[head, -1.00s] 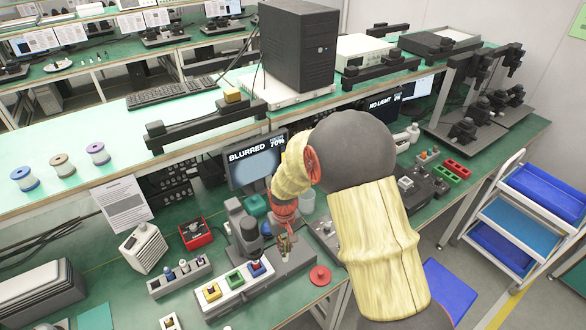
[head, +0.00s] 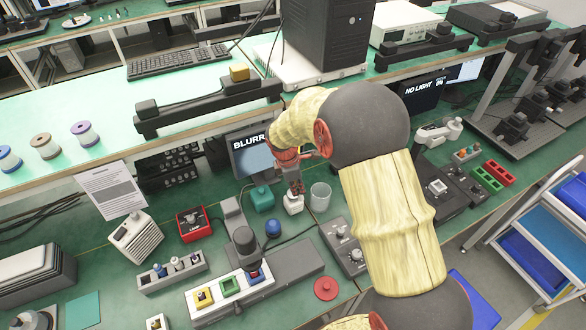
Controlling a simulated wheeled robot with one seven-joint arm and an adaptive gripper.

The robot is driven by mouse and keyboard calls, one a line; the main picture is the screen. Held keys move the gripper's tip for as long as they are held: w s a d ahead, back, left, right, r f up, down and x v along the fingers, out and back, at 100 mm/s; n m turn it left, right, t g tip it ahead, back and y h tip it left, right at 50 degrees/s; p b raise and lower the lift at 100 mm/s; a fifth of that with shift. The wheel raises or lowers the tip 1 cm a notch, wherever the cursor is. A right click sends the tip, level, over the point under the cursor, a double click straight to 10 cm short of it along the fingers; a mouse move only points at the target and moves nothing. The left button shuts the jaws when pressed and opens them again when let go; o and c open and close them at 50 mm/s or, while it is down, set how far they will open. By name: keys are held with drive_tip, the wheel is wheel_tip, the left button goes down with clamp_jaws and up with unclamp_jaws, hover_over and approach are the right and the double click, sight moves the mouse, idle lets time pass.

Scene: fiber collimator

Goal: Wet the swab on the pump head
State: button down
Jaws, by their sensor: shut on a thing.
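My gripper (head: 295,188) is shut, with its tip pointing down over the white pump bottle (head: 293,205). The bottle stands upright on the green bench below the monitor. Its pump head is mostly hidden by the gripper's tip. The swab is too thin and small to make out between the fingers. Whether its tip touches the pump head cannot be told from this view.
A clear cup (head: 320,196) stands just right of the bottle, and a teal box (head: 262,199) just left. A blue dome-shaped thing (head: 273,229) is in front. The grey microscope (head: 244,242) and a red disc (head: 325,289) stand nearer.

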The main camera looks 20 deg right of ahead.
drive_tip(key=w+r+n+t+y+p, duration=0.1)
drive_tip(key=w+r+n+t, duration=0.3)
drive_tip(key=n, duration=0.6)
drive_tip(key=shift+g, duration=0.5)
drive_tip(key=f+b, duration=0.5)
drive_tip(key=shift+s+a+f, duration=0.15)
drive_tip(key=shift+s+a, duration=0.15)
drive_tip(key=shift+a, duration=0.05)
drive_tip(key=shift+f+b, duration=0.4)
drive_tip(key=shift+f, duration=0.7)
idle(1.2)
wheel_tip(320, 180, up, 7)
drive_tip(key=p, duration=0.7)
idle(0.4)
idle(0.8)
